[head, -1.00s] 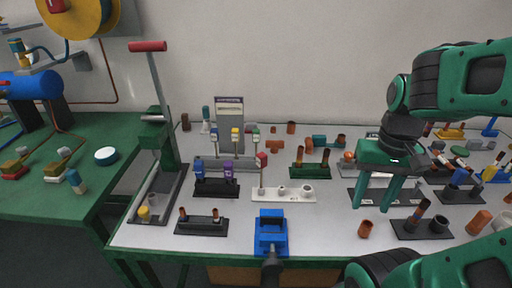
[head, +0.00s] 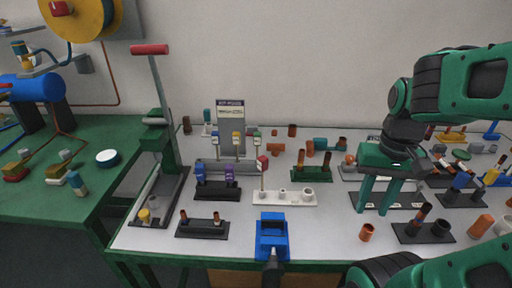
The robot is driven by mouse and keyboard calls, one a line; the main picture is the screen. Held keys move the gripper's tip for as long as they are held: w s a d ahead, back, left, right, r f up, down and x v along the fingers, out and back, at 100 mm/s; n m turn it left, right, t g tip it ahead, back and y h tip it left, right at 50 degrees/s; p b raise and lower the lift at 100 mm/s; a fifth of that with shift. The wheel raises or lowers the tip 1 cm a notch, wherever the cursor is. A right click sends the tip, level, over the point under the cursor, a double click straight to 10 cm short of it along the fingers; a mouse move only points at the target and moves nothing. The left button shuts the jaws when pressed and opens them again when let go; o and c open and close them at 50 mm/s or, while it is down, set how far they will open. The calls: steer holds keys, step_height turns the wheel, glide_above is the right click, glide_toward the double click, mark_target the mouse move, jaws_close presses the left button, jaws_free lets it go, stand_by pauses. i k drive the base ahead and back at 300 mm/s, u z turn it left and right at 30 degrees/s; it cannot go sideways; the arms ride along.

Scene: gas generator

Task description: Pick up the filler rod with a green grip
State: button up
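The filler rod with a green grip (head: 257,135) appears to be the rightmost of the thin rods standing upright in a grey rack (head: 230,167) at the back left of the table. A yellow-gripped rod (head: 236,138) and a blue-gripped rod (head: 215,135) stand to its left. My gripper (head: 375,211) points down over the right part of the table, well to the right of the rack. Its two green fingers are apart, with nothing seen between them.
A sign (head: 231,114) stands behind the rack. A white stand (head: 285,198) with a red-topped rod, a black holder (head: 217,190) and a blue vise (head: 271,235) are in front. A tall red-handled lever press (head: 160,140) stands left. Several copper fittings lie around.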

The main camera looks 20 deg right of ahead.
mark_target(257, 135)
steer(key=z, duration=2.2)
steer(key=k, duration=1.35)
steer(key=u, duration=1.45)
steer(key=i, duration=1)
